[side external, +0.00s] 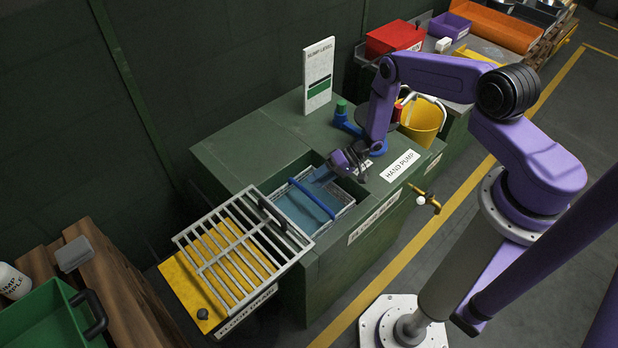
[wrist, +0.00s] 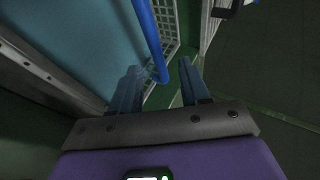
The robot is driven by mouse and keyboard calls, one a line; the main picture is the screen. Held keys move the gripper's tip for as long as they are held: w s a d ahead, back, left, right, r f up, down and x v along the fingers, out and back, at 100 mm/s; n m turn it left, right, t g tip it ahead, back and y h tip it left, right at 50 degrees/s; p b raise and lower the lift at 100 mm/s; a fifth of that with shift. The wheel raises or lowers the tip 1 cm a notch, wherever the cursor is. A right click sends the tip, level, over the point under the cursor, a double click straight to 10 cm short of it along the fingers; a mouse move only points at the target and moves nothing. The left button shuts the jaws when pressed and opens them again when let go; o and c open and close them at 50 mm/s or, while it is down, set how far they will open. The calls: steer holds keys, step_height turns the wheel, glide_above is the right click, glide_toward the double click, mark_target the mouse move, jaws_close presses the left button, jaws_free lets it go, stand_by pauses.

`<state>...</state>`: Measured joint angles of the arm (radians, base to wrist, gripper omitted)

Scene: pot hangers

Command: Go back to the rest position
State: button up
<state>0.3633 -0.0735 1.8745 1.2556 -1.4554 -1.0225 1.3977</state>
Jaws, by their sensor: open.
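My gripper (side external: 352,172) hangs over the right end of the sump opening in the green bench. In the wrist view my gripper (wrist: 160,90) has its two fingers apart, with no object held between them. A blue pump-handle-like bar (side external: 312,200) lies across the blue surface in the opening, to the left of my gripper; the bar also shows in the wrist view (wrist: 150,40), ahead of the fingers. The purple arm reaches in from the right.
A grey grate (side external: 240,250) lies tilted over a yellow plate (side external: 185,290) at left. A white level sign (side external: 318,75) stands behind. A yellow bucket (side external: 422,120) and a brass tap (side external: 425,197) are right. A green tray (side external: 45,315) is front left.

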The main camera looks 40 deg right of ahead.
steer(key=shift+t, duration=0.3)
steer(key=d+r, duration=0.1)
steer(key=w+d, duration=0.1)
steer(key=w+d+r, duration=0.1)
steer(key=shift+d+r, duration=0.3)
steer(key=shift+d, duration=0.1)
steer(key=x, duration=0.8)
steer(key=shift+s+f, duration=0.2)
steer(key=shift+s, duration=0.1)
steer(key=shift+a+r, duration=0.25)
steer(key=shift+r, duration=0.6)
steer(key=shift+c, duration=0.3)
